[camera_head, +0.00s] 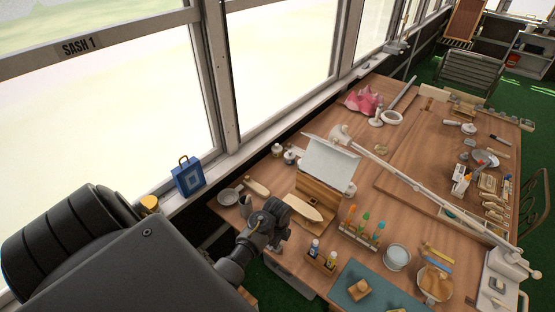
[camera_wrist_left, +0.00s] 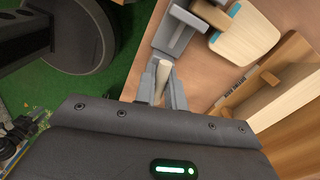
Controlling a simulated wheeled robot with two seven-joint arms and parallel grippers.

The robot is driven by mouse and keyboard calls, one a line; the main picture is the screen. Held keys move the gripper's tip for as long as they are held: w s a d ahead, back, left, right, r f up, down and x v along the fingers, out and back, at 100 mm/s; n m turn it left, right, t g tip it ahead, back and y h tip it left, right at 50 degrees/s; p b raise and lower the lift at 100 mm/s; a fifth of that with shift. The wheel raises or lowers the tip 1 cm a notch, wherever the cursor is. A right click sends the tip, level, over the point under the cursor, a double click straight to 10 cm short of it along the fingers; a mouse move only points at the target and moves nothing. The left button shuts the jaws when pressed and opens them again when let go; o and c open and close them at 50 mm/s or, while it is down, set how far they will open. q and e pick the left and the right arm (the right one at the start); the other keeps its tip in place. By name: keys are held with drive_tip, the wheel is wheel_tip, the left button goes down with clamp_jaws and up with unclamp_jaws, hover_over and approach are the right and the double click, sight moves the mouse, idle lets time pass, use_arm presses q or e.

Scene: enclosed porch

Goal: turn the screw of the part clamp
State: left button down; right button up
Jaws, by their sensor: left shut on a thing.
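The part clamp (camera_wrist_left: 180,30) is a grey metal piece at the table's edge in the left wrist view. A pale, rounded wooden handle (camera_wrist_left: 162,76), apparently that of its screw, points from the clamp towards my left gripper. My left gripper (camera_wrist_left: 163,92) is shut on this handle, one finger on each side. A pale wooden part with a blue edge (camera_wrist_left: 246,40) lies beside the clamp. In the head view my left gripper (camera_head: 272,212) is at the table's near edge and hides most of the clamp. My right gripper is not in view.
A wooden box with a raised white lid (camera_head: 330,163) stands just beyond the gripper. A rack with small bottles (camera_head: 321,258) and a holder with coloured tools (camera_head: 358,236) stand to the right. A blue box (camera_head: 188,177) sits on the window sill. A long lamp arm (camera_head: 425,190) crosses the table.

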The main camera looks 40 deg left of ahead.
use_arm(q)
drive_tip(key=n, duration=1)
drive_tip(key=shift+n, duration=0.4)
drive_tip(key=n, duration=0.3)
drive_tip(key=shift+n, duration=0.3)
drive_tip(key=n, duration=0.3)
drive_tip(key=shift+n, duration=0.3)
drive_tip(key=n, duration=0.3)
drive_tip(key=shift+n, duration=0.3)
drive_tip(key=n, duration=0.7)
drive_tip(key=c, duration=1.5)
unclamp_jaws()
